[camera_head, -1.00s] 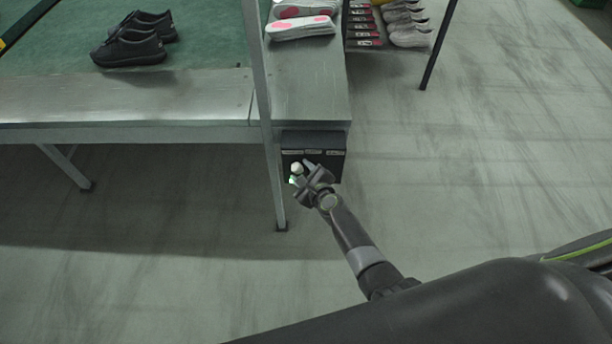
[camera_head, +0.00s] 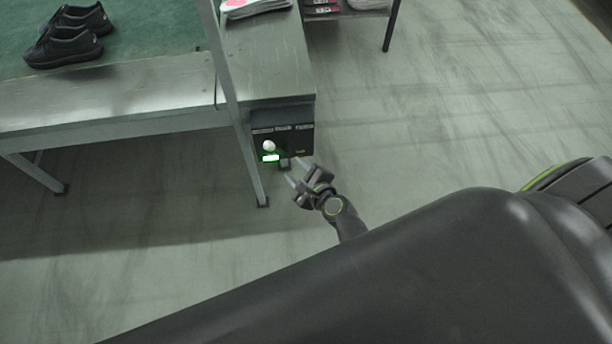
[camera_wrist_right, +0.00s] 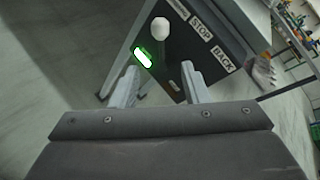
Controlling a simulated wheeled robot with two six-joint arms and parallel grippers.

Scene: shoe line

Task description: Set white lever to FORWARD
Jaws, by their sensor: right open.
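The white lever knob (camera_head: 269,146) stands at the left side of a dark control box (camera_head: 293,147) under the table's end. A green-framed light (camera_head: 269,157) glows just below the knob. In the right wrist view the knob (camera_wrist_right: 160,27) stands upright ahead, with the lit light (camera_wrist_right: 142,57) to its lower left. One label there reads STOP; the knob is left of it, on the side of the leftmost label. My right gripper (camera_head: 296,172) is open and empty, below right of the knob and apart from it. Its fingers (camera_wrist_right: 158,84) frame nothing. My left gripper is out of view.
A metal leg (camera_head: 235,105) rises just left of the box. The table's metal edge (camera_head: 110,92) runs left, with black shoes (camera_head: 65,42) on the green surface. The floor right of the box is clear.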

